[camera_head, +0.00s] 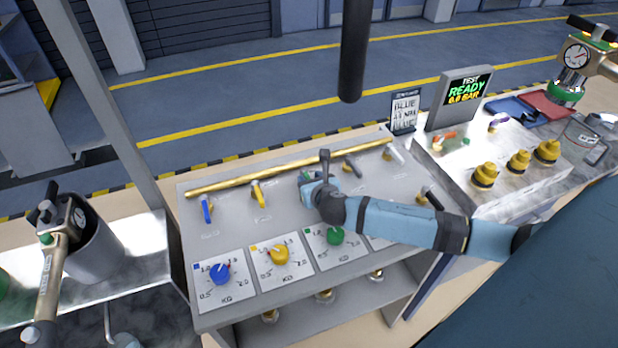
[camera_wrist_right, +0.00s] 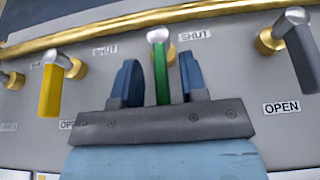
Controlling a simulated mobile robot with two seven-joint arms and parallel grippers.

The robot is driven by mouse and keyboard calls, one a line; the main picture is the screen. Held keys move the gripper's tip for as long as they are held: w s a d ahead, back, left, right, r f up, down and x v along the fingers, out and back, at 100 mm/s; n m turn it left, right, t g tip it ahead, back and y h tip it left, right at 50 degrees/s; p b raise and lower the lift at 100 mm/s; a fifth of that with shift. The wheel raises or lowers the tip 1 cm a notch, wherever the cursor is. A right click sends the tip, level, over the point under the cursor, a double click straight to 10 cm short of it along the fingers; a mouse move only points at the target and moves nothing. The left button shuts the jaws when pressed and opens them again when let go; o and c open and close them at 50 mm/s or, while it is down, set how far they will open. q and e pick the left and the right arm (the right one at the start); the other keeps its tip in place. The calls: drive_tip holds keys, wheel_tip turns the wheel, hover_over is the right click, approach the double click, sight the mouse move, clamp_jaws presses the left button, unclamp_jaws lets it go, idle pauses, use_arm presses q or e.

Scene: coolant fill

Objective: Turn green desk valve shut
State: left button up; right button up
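The green valve lever (camera_wrist_right: 161,78) hangs down from a silver knob below the brass pipe in the right wrist view. My right gripper (camera_wrist_right: 158,62) is open, with one blue finger on each side of this lever. A gap shows between the lever and each finger. A SHUT label (camera_wrist_right: 196,35) is up and right of the lever. In the head view, my right gripper (camera_head: 309,186) is at the desk panel below the pipe and mostly hides the green lever. My left gripper is not in view.
Blue (camera_head: 206,208) and yellow (camera_head: 258,193) levers stand left of the gripper; black levers (camera_head: 352,166) are to its right. Blue, yellow and green dials (camera_head: 335,235) line the panel front. The brass pipe (camera_head: 230,180) runs along the back. A screen (camera_head: 467,90) reads READY.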

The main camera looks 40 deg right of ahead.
drive_tip(key=shift+w+d+f, duration=0.15)
drive_tip(key=shift+w+f, duration=0.15)
drive_tip(key=shift+w, duration=0.35)
clamp_jaws()
